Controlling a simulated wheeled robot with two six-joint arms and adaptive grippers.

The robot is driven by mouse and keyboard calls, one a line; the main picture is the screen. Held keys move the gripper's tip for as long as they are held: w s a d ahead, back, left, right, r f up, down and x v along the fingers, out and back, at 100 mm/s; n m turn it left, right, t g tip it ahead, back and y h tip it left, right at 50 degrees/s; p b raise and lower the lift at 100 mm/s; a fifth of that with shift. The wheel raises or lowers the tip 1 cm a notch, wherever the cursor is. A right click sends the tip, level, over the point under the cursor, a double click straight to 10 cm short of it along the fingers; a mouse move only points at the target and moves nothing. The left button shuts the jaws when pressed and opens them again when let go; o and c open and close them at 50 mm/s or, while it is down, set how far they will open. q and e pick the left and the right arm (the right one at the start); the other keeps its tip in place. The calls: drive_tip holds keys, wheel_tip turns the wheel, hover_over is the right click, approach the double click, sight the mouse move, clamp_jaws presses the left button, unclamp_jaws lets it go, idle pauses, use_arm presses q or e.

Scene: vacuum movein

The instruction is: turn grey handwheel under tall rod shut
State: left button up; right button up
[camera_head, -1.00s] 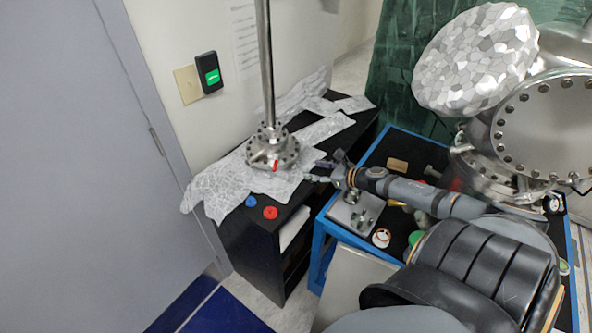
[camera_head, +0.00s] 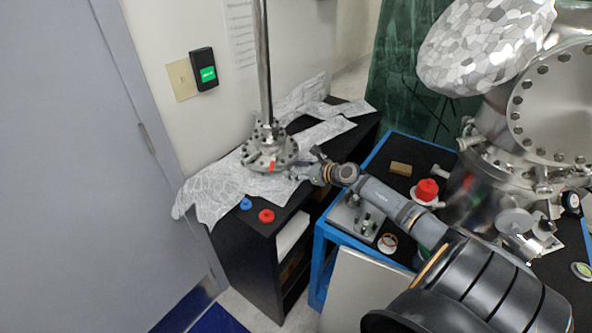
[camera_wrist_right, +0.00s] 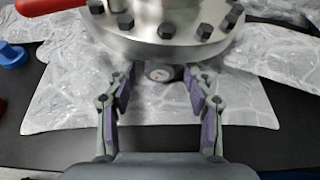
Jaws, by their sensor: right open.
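The tall rod (camera_head: 264,60) stands upright on a round bolted metal flange (camera_head: 262,152) on the black cabinet. In the right wrist view the bolted flange (camera_wrist_right: 190,45) fills the top. A small round grey part (camera_wrist_right: 160,72), which looks like the handwheel, shows just below its rim. My right gripper (camera_wrist_right: 160,88) is open, with one finger on each side of that part, and I see no clear contact. In the head view my right gripper (camera_head: 302,172) is at the flange's right side; the handwheel cannot be made out there. My left gripper is not in view.
A red lever (camera_wrist_right: 48,5) sits on the flange. Crumpled foil (camera_head: 205,190) lies under it. Blue (camera_head: 246,203) and red (camera_head: 266,216) knobs are at the cabinet's front. A blue-framed cart (camera_head: 320,240) with a large steel chamber (camera_head: 550,110) stands at the right.

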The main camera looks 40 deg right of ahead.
clamp_jaws()
drive_tip(key=b, duration=0.1)
drive_tip(key=m+y+b, duration=0.1)
drive_tip(key=shift+d+f+m+b, duration=0.15)
drive_tip(key=shift+f+m+b, duration=0.15)
drive_tip(key=shift+m+g+y+b, duration=0.3)
drive_tip(key=shift+m+b, duration=0.05)
drive_tip(key=shift+m, duration=0.05)
drive_tip(key=shift+r+y, duration=0.2)
drive_tip(key=shift+y, duration=0.1)
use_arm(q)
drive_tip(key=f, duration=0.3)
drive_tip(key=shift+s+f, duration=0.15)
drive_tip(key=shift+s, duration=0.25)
use_arm(e)
drive_tip(key=shift+r+m, duration=0.1)
drive_tip(key=shift+m, duration=0.2)
unclamp_jaws()
